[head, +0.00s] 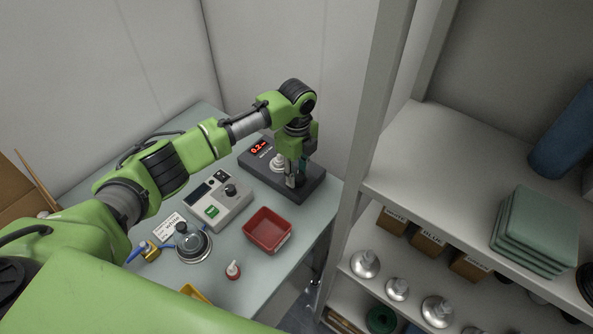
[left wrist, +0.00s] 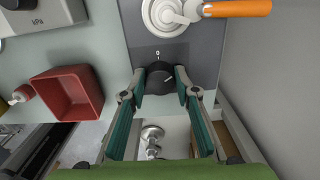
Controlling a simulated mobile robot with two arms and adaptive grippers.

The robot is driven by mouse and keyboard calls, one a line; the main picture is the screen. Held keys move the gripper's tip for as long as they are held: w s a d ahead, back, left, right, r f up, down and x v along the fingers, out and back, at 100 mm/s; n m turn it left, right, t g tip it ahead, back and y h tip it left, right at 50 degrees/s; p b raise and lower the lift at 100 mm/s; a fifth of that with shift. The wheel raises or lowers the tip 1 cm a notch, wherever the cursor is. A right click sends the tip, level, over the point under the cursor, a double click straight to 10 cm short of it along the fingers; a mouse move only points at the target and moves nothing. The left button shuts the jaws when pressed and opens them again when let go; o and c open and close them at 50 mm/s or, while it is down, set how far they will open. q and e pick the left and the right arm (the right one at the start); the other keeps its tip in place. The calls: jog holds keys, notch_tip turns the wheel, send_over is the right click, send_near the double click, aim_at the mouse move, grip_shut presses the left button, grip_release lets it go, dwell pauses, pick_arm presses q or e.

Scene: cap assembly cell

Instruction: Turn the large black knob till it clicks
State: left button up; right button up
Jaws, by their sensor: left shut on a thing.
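The large black knob (left wrist: 161,78) sits on the dark grey panel of the test unit (left wrist: 203,50), below a printed 0. A pale pointer line on the knob slants to the upper right, off the 0. My left gripper (left wrist: 160,84) is shut on the knob, one finger on each side. In the head view my left gripper (head: 297,178) reaches down onto the front part of the dark unit (head: 262,178) and hides most of the knob. The unit's red display reads about 0.2. My right gripper is not in view.
A white round fitting (left wrist: 166,15) with an orange-handled lever (left wrist: 237,8) sits beyond the knob. A shelf post (head: 357,170) rises close on the right.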

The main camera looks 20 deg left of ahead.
aim_at(298, 174)
pick_arm(q)
jog(key=m, duration=0.6)
jog(key=shift+d+m, duration=0.1)
jog(key=shift+m, duration=0.2)
jog(key=m, duration=0.6)
jog(key=shift+b, duration=0.3)
jog(key=shift+m, duration=0.3)
jog(key=o, duration=1.1)
jog(key=shift+r, duration=0.1)
notch_tip(298, 174, up, 12)
